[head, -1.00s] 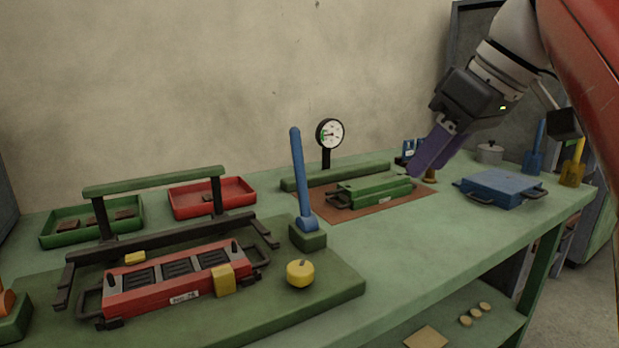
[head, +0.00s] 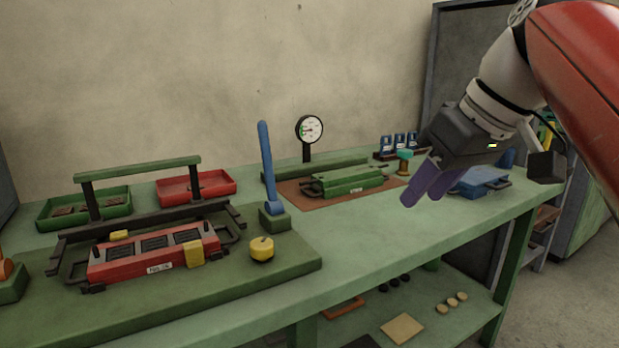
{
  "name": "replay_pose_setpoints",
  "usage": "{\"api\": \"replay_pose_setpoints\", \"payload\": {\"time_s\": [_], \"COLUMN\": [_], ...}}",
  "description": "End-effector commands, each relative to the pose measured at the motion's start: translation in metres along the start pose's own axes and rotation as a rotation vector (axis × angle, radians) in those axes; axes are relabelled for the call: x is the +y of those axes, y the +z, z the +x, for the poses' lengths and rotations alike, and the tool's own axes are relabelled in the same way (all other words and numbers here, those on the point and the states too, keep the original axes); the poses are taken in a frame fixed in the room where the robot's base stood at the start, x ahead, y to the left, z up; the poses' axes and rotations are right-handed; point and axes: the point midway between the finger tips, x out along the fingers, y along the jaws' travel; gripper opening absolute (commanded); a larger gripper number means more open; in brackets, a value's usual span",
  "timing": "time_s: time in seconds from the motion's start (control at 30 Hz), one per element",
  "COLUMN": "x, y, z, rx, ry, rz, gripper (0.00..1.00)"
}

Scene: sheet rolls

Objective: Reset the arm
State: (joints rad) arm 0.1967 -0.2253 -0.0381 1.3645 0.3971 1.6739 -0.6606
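My gripper (head: 425,200) is at the right of the head view, above the right part of the green workbench (head: 375,235). Its two purple fingers point down and left with a narrow gap between them. Nothing shows between the fingers. It hangs in front of the blue flat case (head: 482,181) and hides part of it. My arm is raised, coming in from the upper right.
A red cassette (head: 155,254) sits under a dark frame at left, near a blue lever (head: 266,165) and yellow knob (head: 262,248). A green cassette (head: 348,181) lies on a brown mat near a gauge (head: 309,130). The bench's front middle is clear.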

Motion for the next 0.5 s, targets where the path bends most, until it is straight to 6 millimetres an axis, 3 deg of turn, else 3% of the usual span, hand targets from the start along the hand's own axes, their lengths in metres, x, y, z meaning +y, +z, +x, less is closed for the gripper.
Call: {"api": "replay_pose_setpoints", "payload": {"time_s": [0.27, 0.37, 0.5], "x": [-0.008, -0.013, -0.021], "y": [0.042, 0.071, 0.124], "z": [0.047, 0.076, 0.126], "rx": [-0.019, -0.025, -0.023], "ry": [0.078, 0.128, 0.216], "rz": [0.161, 0.238, 0.343], "gripper": [0.4, 0.4, 0.4]}}
